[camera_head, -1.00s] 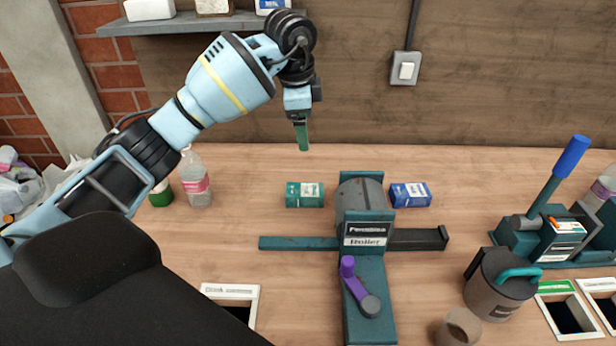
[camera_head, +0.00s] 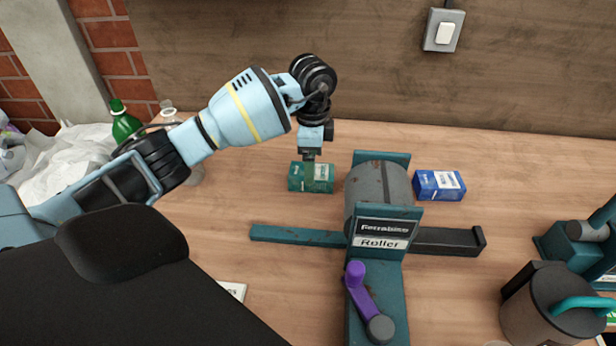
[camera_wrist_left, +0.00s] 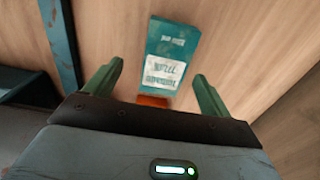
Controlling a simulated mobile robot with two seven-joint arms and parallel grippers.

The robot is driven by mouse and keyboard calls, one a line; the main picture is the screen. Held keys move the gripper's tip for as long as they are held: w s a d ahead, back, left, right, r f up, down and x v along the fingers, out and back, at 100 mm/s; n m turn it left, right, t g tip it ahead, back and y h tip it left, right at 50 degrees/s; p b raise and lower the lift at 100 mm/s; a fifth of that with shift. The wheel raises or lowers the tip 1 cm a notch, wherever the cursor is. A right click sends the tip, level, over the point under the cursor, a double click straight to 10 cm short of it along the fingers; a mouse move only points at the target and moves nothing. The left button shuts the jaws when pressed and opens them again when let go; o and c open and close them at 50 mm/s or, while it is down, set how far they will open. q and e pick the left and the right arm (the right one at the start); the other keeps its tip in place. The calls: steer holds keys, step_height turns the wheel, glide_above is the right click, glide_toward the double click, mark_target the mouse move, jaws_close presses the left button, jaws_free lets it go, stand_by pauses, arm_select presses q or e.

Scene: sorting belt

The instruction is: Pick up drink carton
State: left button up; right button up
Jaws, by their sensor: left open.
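A green drink carton (camera_head: 296,178) lies on the wooden table, left of the roller machine. A blue carton (camera_head: 439,185) lies right of the roller. My left gripper (camera_head: 310,180) points down at the green carton and covers part of it in the head view. In the left wrist view the green carton (camera_wrist_left: 173,50) with its white label lies beyond the fingers and between their lines. My left gripper (camera_wrist_left: 155,85) is open and empty there. My right gripper is not in view.
The roller machine (camera_head: 380,200) stands close to the right of the green carton, with a bar (camera_head: 295,235) reaching left. A green bottle (camera_head: 124,125) and a clear bottle (camera_head: 168,112) stand at the left. A grey canister (camera_head: 545,310) stands at the front right.

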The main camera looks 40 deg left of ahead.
arm_select(q)
steer(key=shift+w+a+f, duration=0.15)
steer(key=shift+w+f, duration=0.05)
steer(key=shift+f, duration=1.1)
steer(key=shift+w+a+f, duration=0.1)
steer(key=shift+w+f, duration=0.05)
steer(key=shift+f, duration=1.1)
steer(key=c, duration=1.1)
steer(key=shift+o, duration=0.2)
step_height(320, 180, up, 10)
